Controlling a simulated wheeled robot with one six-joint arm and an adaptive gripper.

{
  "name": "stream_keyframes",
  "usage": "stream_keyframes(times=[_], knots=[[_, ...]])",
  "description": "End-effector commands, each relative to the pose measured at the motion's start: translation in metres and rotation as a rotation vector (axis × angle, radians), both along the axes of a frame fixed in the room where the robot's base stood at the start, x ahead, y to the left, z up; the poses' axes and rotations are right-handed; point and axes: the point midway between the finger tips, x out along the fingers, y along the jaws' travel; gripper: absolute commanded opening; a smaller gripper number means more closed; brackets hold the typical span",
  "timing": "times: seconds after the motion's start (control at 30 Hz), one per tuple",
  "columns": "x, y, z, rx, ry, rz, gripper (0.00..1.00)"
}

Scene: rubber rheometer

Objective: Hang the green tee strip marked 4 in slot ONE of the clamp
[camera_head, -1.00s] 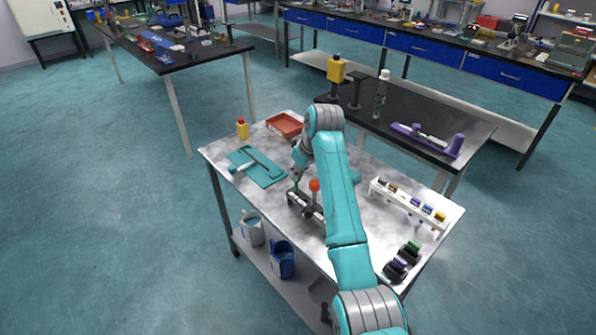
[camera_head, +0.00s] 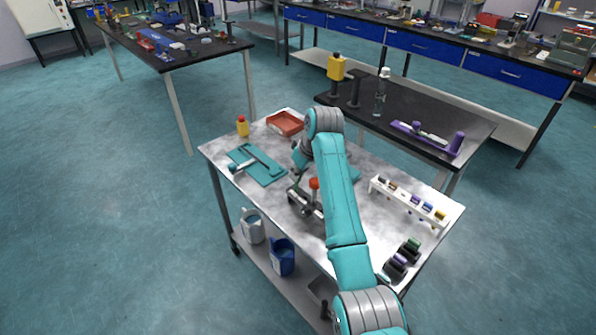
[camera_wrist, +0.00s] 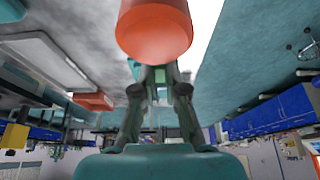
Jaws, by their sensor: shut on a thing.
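The clamp (camera_head: 304,203) is a dark metal piece with a red-orange knob (camera_head: 314,184) on the steel cart top. My gripper (camera_wrist: 159,88) is shut on a small green piece, the green tee strip (camera_wrist: 160,76), of which only a little shows between the fingertips. In the wrist view the orange knob (camera_wrist: 155,30) stands large, close to the fingertips. The strip's mark, the clamp slots and whether the strip touches the clamp cannot be made out.
On the cart top (camera_head: 400,237) are a teal mat (camera_head: 268,174) with a tool, a yellow bottle (camera_head: 242,128), an orange tray (camera_head: 285,123), a white rack (camera_head: 408,204) of coloured rolls and dark rolls (camera_head: 403,259). A black table (camera_head: 420,110) stands behind.

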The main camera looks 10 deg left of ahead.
Motion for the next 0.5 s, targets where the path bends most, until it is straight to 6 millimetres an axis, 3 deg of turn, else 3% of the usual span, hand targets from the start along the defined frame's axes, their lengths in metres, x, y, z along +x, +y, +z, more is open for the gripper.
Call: stream_keyframes(times=[0.5], knots=[[0.0,0.0,-0.016,0.0,0.0,0.0,0.0]])
